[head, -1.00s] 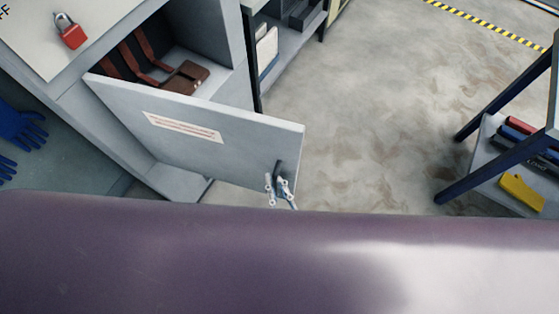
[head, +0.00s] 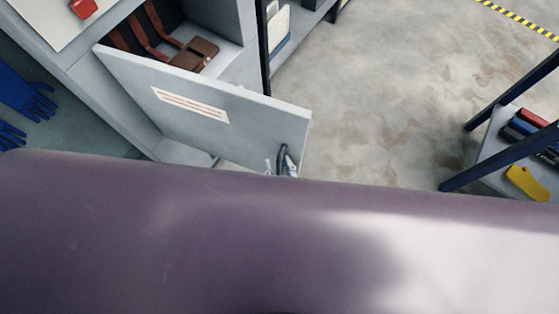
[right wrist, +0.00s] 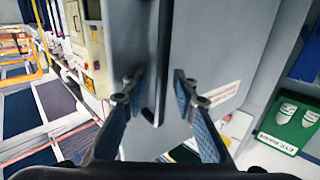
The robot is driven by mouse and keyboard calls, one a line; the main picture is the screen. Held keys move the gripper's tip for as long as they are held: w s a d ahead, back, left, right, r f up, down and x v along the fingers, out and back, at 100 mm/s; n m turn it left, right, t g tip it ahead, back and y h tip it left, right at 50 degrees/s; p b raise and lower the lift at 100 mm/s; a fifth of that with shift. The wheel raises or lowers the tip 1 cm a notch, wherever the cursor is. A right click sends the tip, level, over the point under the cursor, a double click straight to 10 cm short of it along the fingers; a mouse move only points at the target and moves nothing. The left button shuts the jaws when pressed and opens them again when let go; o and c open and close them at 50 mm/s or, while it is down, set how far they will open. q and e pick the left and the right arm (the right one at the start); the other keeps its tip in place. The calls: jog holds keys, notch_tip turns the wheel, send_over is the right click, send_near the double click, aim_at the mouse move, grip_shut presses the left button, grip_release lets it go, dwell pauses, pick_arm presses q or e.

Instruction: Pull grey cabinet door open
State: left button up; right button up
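The grey cabinet door (head: 215,105) stands ajar, swung out from the cabinet, with a red-and-white label on its face. Its dark handle (head: 283,154) is near the free edge. My right gripper (head: 280,167) is at the handle, its fingertips just showing and the rest hidden. In the right wrist view the gripper (right wrist: 156,83) is open. Its two fingers stand on either side of the dark vertical handle (right wrist: 163,55), with gaps to it. The door (right wrist: 205,45) fills the middle of that view. My left gripper is not in view.
The cabinet interior holds a brown item (head: 196,54) with straps. A red padlock (head: 84,8) lies on the cabinet top. Blue gloves (head: 25,100) are at the left. A shelf stand (head: 490,160) with a yellow item is at the right. Floor between is clear.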

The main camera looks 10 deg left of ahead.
jog(key=v, duration=1.2)
